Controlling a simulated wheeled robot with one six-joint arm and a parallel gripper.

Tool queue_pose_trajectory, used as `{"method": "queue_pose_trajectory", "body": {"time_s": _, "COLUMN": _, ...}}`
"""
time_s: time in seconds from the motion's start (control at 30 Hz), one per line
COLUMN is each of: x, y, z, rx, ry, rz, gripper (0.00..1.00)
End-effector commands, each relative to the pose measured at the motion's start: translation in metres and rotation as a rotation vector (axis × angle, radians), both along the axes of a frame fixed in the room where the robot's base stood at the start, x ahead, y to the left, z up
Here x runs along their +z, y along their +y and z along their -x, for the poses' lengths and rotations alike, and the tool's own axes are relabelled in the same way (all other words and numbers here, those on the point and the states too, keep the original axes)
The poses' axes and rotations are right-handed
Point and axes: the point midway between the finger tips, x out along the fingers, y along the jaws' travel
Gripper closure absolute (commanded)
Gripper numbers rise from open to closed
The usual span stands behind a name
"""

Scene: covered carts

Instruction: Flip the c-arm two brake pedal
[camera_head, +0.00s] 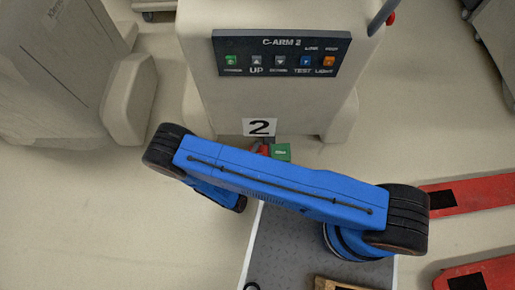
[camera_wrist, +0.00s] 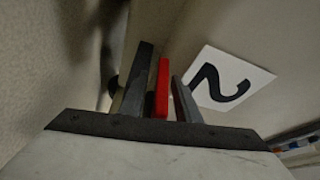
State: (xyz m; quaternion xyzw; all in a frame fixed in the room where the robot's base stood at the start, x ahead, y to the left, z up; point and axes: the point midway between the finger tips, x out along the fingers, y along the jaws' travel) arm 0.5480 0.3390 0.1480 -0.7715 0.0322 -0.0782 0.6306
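The C-arm 2 cart (camera_head: 225,100) stands at the top middle of the head view, with a label "2" (camera_head: 259,127) low on its front. Below the label are a red pedal part (camera_head: 264,150) and a green pedal part (camera_head: 281,152), partly hidden by my blue arm. In the wrist view the red pedal part (camera_wrist: 162,88) stands edge-on between the two fingers of my gripper (camera_wrist: 158,92). Narrow gaps seem to show beside it, so the fingers look open around it. My gripper is hidden behind my arm in the head view.
A button panel (camera_head: 281,56) labelled C-ARM 2 is on the cart's front. Another covered cart (camera_head: 55,70) stands at left. Red fork-like bars (camera_head: 470,195) lie at right. The floor at lower left (camera_head: 110,220) is clear.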

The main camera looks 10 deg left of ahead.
Motion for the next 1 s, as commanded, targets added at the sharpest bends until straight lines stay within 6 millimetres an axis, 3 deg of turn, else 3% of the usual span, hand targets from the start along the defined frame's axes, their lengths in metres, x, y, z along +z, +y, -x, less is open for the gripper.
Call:
{"method": "queue_pose_trajectory", "body": {"time_s": 0.47, "x": 0.0007, "y": -0.0015, "z": -0.0099, "rx": 0.001, "ry": 0.0, "rz": 0.0, "gripper": 0.7}}
{"method": "queue_pose_trajectory", "body": {"time_s": 0.6, "x": 0.0007, "y": -0.0015, "z": -0.0098, "rx": 0.001, "ry": 0.0, "rz": 0.0, "gripper": 1.0}}
{"method": "queue_pose_trajectory", "body": {"time_s": 0.87, "x": 0.0022, "y": -0.0013, "z": -0.0098, "rx": 0.001, "ry": 0.005, "rz": -0.02, "gripper": 1.0}}
{"method": "queue_pose_trajectory", "body": {"time_s": 1.0, "x": 0.0091, "y": -0.0015, "z": -0.0098, "rx": 0.001, "ry": 0.029, "rz": -0.118, "gripper": 1.0}}
